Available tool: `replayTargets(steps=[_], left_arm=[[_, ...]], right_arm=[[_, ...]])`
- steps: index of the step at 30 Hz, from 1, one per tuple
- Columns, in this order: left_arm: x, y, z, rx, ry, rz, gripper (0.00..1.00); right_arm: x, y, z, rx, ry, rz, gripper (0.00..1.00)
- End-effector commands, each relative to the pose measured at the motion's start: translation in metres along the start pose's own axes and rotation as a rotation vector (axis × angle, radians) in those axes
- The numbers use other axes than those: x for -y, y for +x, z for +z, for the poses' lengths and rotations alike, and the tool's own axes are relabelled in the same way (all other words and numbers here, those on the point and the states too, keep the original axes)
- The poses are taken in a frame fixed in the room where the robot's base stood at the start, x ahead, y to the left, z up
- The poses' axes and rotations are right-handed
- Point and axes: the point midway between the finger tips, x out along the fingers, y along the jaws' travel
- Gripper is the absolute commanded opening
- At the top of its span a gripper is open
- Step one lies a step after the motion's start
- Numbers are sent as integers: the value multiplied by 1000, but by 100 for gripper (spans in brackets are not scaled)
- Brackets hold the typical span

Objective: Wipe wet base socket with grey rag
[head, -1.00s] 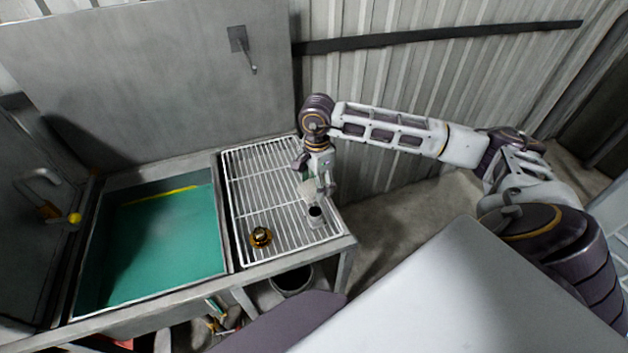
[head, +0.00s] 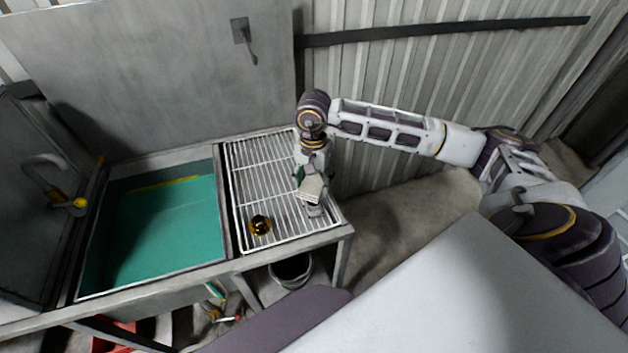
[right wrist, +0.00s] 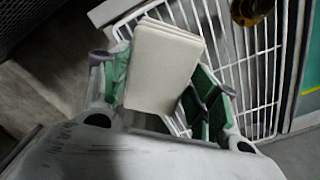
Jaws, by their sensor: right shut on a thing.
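My right gripper (head: 312,190) is over the right front part of the white wire rack. It is shut on the grey rag (head: 313,187), a pale folded pad. In the right wrist view the rag (right wrist: 163,65) stands between the green-padded fingers of the gripper (right wrist: 163,92). A short grey cylinder (head: 316,211), which looks like the base socket, stands on the rack just below the rag. The rag and gripper largely cover it, and its opening is hidden. I cannot tell whether the rag touches it. My left gripper is out of view.
A brass-and-dark fitting (head: 260,225) lies on the wire rack (head: 262,180), left of the gripper; it also shows in the right wrist view (right wrist: 248,10). A sink basin with a green bottom (head: 160,230) is to the left. A dark bucket (head: 291,272) stands below the rack.

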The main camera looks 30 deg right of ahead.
Motion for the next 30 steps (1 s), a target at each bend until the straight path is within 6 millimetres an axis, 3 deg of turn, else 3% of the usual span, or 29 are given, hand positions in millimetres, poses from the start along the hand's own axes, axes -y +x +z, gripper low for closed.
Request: replayTargets(steps=[14,30], left_arm=[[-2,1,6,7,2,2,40],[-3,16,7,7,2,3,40]], right_arm=[[0,3,0,0,1,1,41],[0,36,0,1,2,1,41]])
